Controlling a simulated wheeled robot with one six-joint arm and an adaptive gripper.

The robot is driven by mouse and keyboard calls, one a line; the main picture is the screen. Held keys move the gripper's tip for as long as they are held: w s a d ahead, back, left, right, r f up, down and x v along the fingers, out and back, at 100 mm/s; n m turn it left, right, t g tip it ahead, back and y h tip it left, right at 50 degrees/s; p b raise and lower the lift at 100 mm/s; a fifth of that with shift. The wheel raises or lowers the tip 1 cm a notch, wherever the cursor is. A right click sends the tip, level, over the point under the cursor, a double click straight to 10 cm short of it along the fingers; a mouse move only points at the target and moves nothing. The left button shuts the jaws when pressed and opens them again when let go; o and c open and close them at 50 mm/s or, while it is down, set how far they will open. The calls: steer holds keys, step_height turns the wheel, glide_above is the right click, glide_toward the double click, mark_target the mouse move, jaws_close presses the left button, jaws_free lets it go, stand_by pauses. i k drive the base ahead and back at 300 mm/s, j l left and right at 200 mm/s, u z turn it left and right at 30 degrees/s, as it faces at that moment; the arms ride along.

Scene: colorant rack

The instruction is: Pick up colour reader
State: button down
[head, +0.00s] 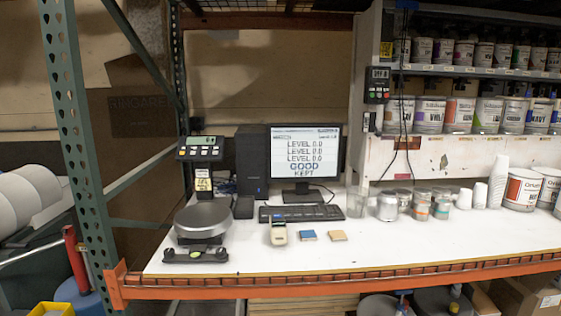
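What looks like the colour reader (278,234), a small pale handheld device with a darker top end, lies on the white bench top (400,252) in the head view. It is in front of the black keyboard (300,213) and left of a blue sample block (308,235) and a tan sample block (337,235). It stands apart from the blocks, and nothing covers it. My gripper is not in view.
A round scale (203,223) stands to the left, with a display (200,149) on a post behind it. A monitor (305,155) stands behind the keyboard. Jars (387,206), cups and cans line the right back. An orange beam (330,286) edges the bench. The front right is clear.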

mark_target(278, 227)
steer(key=i+j, duration=0.1)
steer(key=i, duration=1.35)
